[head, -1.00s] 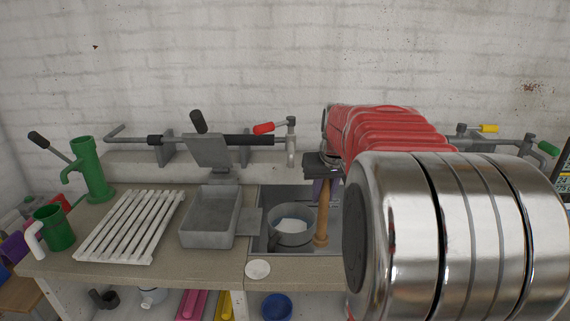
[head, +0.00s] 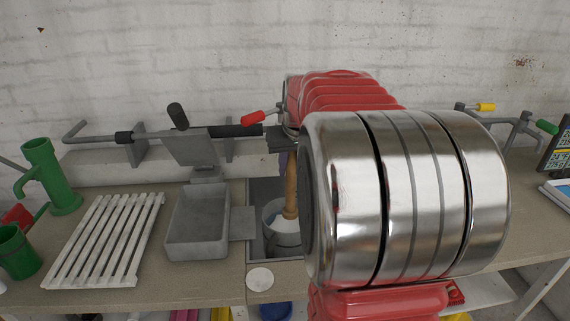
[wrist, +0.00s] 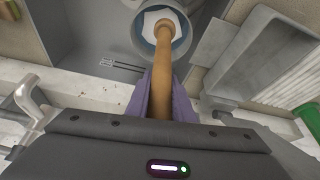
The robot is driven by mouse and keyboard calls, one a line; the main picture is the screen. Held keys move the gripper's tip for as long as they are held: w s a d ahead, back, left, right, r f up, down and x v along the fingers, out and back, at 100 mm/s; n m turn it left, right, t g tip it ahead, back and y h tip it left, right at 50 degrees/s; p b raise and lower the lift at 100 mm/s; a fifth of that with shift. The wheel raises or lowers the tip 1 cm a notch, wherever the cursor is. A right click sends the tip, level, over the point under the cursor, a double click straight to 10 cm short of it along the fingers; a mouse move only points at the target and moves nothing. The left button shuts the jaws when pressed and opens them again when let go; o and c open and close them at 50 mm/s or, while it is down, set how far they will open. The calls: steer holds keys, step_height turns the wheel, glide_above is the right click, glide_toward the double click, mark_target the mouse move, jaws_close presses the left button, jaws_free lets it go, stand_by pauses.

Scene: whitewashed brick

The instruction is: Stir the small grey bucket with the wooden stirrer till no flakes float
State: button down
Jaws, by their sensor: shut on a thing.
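The small grey bucket (head: 284,243) stands in the sink; it also shows at the top of the wrist view (wrist: 141,39). My gripper (wrist: 162,92) is shut on the wooden stirrer (wrist: 162,78), with a purple jaw on each side. In the head view the stirrer (head: 291,188) hangs nearly upright, its lower end within the bucket's mouth at the white surface. How deep it reaches is hidden. My arm covers the bucket's right side in the head view.
The sink (head: 256,199) has walls close around the bucket. To its left are a grey trough (head: 195,249) and a white slatted rack (head: 105,240). A red-handled tap (head: 253,118) stands behind. A white disc (head: 260,278) lies on the front edge.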

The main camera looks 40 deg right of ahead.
steer(key=shift+f, duration=0.2)
glide_above(290, 213)
steer(key=w+d, duration=0.2)
steer(key=shift+a+f, duration=0.15)
steer(key=shift+f, duration=8.2)
steer(key=shift+w, duration=0.1)
steer(key=d, duration=0.3)
steer(key=shift+w+d, duration=0.25)
steer(key=shift+w, duration=0.15)
